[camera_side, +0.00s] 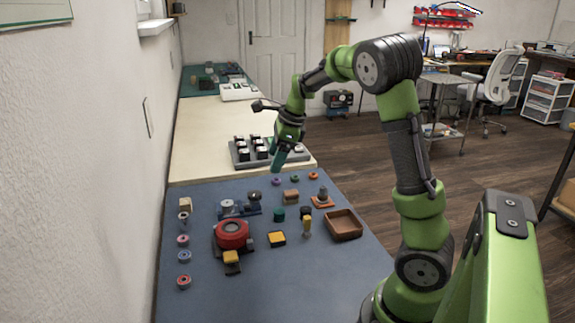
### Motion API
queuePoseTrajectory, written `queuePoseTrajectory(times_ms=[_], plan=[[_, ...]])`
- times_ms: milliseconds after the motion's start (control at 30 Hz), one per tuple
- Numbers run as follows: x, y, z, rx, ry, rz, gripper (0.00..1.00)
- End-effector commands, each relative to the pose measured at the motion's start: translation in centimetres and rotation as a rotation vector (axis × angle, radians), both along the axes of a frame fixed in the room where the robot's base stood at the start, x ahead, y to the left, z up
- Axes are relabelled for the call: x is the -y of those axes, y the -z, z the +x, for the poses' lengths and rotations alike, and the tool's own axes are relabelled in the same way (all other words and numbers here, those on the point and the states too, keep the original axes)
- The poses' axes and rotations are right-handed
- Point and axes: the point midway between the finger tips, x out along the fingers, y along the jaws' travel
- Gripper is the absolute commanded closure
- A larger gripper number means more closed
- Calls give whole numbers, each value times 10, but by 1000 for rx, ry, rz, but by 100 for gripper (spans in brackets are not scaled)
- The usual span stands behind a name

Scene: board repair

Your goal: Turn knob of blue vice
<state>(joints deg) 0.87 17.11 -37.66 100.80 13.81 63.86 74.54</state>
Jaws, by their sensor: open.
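The blue vice (237,211) sits on the blue-grey mat at the left of the middle, with a grey cylindrical part at its left end. A dark round piece (254,195) at its right end looks like its knob. My gripper (277,168) points down above the far edge of the mat, up and to the right of the vice, and touches nothing that I can see. Its fingers are small and dark teal here, and the gap between them is hard to make out.
A red round device (232,234) stands just in front of the vice. A brown tray (343,225) lies at the right. A rack of dark-topped jars (250,152) stands behind. Several small parts and rings dot the mat (320,285); its near part is clear.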

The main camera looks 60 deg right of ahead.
Motion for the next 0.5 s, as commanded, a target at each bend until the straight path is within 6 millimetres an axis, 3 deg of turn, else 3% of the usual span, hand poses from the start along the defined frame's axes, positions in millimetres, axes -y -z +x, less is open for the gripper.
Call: queuePoseTrajectory(times_ms=[500], plan=[[-91,-14,-43,129,-822,-219,28]])
